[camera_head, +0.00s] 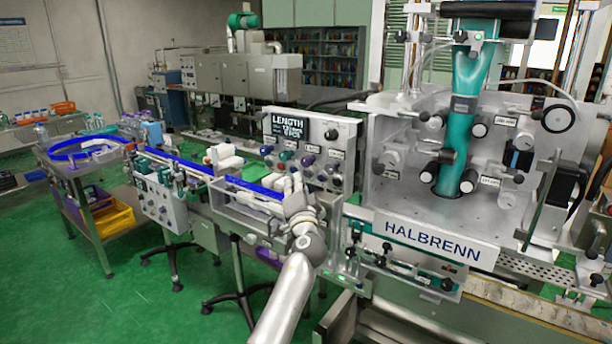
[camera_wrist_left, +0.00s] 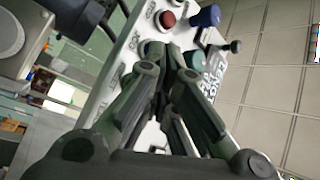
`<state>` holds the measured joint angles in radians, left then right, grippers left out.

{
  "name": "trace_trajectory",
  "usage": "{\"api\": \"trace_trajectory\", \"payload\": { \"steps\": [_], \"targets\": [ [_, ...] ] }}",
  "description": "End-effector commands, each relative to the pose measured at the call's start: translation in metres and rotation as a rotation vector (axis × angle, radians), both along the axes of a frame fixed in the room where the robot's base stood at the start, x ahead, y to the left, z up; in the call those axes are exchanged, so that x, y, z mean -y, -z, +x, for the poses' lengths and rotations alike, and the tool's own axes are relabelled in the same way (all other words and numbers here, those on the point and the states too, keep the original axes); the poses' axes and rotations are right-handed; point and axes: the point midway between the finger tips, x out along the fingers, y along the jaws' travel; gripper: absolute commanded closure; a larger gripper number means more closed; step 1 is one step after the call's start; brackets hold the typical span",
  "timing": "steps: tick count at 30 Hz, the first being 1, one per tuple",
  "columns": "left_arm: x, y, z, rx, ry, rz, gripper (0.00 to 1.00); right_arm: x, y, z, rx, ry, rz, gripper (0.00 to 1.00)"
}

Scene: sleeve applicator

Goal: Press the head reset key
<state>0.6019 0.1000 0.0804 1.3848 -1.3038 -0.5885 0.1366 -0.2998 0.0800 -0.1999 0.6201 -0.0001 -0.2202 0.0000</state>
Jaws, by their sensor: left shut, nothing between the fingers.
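A grey control panel (camera_head: 352,129) with a lit display reading "LENGTH" stands at mid-picture in the head view. In the left wrist view the shut fingertips (camera_wrist_left: 168,50) point at the panel, close to a teal button (camera_wrist_left: 194,58). A red button (camera_wrist_left: 168,19) and a blue knob (camera_wrist_left: 207,16) lie beyond. Whether the tips touch anything is unclear. The fingers hide part of the panel.
A conveyor with blue rails (camera_head: 190,164) runs left of my gripper, with white items near its end. The HALBRENN machine (camera_head: 435,239) with a teal sleeve (camera_head: 455,140) stands at the right. A side table with a yellow bin (camera_head: 112,217) is at the left. Green floor lies open.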

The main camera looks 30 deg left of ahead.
Motion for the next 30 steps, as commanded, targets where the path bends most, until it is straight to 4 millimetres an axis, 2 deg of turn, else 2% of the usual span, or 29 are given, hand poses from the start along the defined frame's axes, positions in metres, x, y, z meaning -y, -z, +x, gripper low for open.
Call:
{"api": "trace_trajectory", "payload": {
  "steps": [23, 30],
  "targets": [
    [-0.0001, 0.0002, -0.0001, 0.0, 0.0, 0.0, 1.0, -0.0002, 0.0001, -0.0002, 0.0, 0.0, 0.0, 0.53],
    [0.0003, 0.0019, 0.0036, 0.0, 0.0, 0.0, 1.0, -0.0001, 0.0076, -0.0003, 0.0, 0.0, 0.0, 0.53]
  ]
}}
